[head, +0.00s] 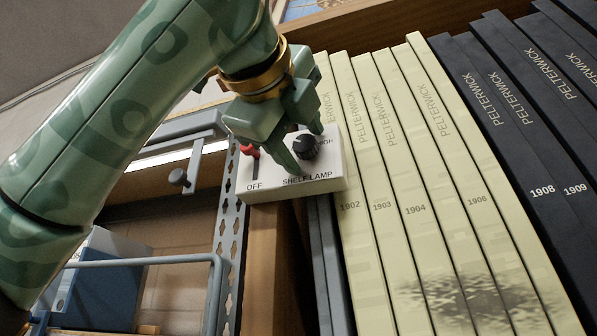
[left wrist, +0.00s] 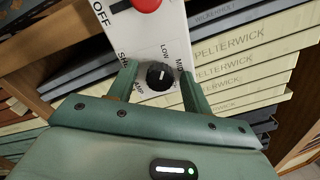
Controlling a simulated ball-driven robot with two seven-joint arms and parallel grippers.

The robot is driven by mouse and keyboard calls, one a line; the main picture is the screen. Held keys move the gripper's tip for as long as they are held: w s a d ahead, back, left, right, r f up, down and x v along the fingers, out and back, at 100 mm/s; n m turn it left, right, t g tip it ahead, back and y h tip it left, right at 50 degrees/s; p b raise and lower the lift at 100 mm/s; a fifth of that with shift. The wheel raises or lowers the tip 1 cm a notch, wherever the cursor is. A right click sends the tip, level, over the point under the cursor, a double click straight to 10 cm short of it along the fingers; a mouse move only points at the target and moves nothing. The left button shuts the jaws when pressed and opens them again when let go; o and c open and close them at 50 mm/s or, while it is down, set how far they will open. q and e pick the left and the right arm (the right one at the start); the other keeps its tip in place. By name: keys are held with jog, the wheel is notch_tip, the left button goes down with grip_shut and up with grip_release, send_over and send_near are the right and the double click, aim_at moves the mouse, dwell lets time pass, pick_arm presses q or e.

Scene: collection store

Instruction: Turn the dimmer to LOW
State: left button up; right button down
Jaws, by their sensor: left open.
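The dimmer is a round black knob (head: 306,147) on a white box (head: 322,186) lettered SHELF LAMP. In the left wrist view the knob (left wrist: 160,76) carries a short light mark on its upper part, near the LOW and MID lettering; I cannot tell exactly which word it points to. HIGH shows beside it in the head view. My left gripper (head: 303,145) is open, with one finger on each side of the knob and a gap beside it in the left wrist view (left wrist: 159,75). My right gripper is not in view.
A red slide switch (head: 250,151) sits on the same box, at the slot end away from OFF. Pale PELTERWICK volumes (head: 405,200) stand close right of the box, dark ones (head: 520,110) farther right. A perforated metal upright (head: 226,245) is at left below.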

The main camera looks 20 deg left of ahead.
pick_arm(q)
jog(key=shift+s, duration=0.15)
jog(key=shift+s, duration=0.3)
jog(key=s+b, duration=0.5)
jog(key=s, duration=1)
jog(key=shift+s+a, duration=0.25)
jog(key=shift+a, duration=0.05)
jog(key=shift+w, duration=0.1)
